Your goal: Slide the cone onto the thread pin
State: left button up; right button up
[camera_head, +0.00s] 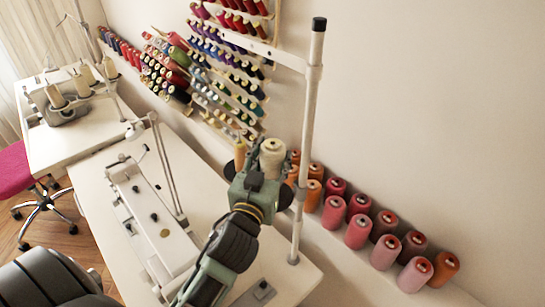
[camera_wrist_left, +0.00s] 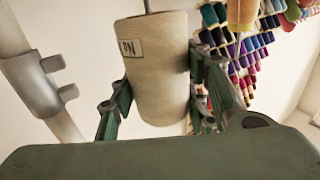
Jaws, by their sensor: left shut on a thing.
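The cream thread cone (camera_head: 272,158) is held by my left gripper (camera_head: 259,180) beside the white pole, above the back of the sewing table. In the left wrist view the cone (camera_wrist_left: 157,70) sits between the dark finger pads and shows a small label. A thin grey rod, likely the thread pin (camera_wrist_left: 148,6), shows at the cone's upper end in that view. I cannot tell whether it enters the cone or stands behind it. In the head view the pin cannot be made out. My right gripper is not in view.
The white pole (camera_head: 309,125) rises close to the right of the gripper. Pink and orange cones (camera_head: 358,231) line the ledge at right. A wall rack (camera_head: 215,75) holds many spools. A sewing machine (camera_head: 150,225) lies left of my arm.

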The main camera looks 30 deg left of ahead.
pick_arm(q)
jog(key=shift+f+b, duration=2.6)
jog(key=shift+f, duration=0.6)
jog(key=o, duration=1.4)
jog(key=shift+c, duration=0.2)
jog(key=s+d, duration=0.1)
jog(key=s, duration=0.6)
jog(key=shift+s+d, duration=0.2)
